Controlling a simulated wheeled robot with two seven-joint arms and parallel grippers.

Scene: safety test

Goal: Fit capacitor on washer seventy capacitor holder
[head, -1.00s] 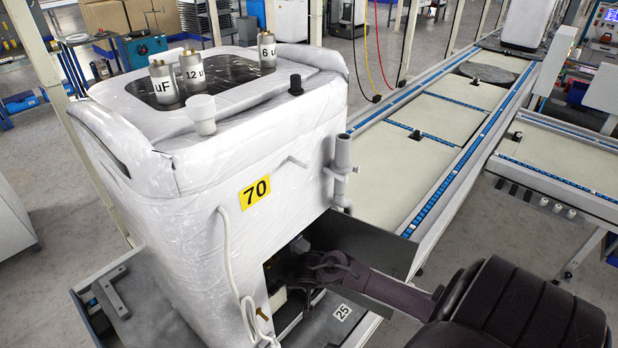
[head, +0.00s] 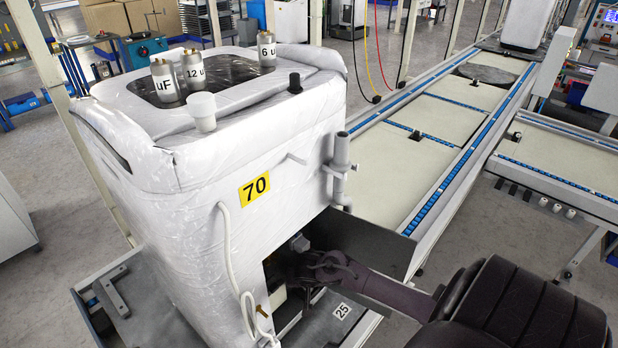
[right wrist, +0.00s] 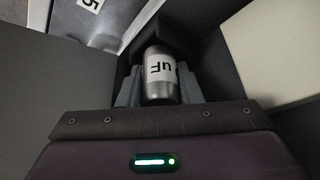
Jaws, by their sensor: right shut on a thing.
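Washer seventy, a white wrapped machine with a yellow 70 label (head: 254,190), stands left of centre in the head view. My right gripper (head: 297,266) is at the dark opening low on its right side. In the right wrist view, this gripper (right wrist: 160,92) is shut on a silver capacitor (right wrist: 160,70) with a white uF label. The capacitor's far end is close to a dark block; I cannot tell whether they touch or whether this is the holder. The holder is not clearly visible in the head view. My left gripper is not in view.
Three silver capacitors, marked uF (head: 165,82), 12 u (head: 194,72) and 6 u (head: 266,50), stand on the washer top beside a white cup (head: 202,111). A dark panel (head: 362,243) stands right of the opening. A conveyor (head: 395,175) runs behind.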

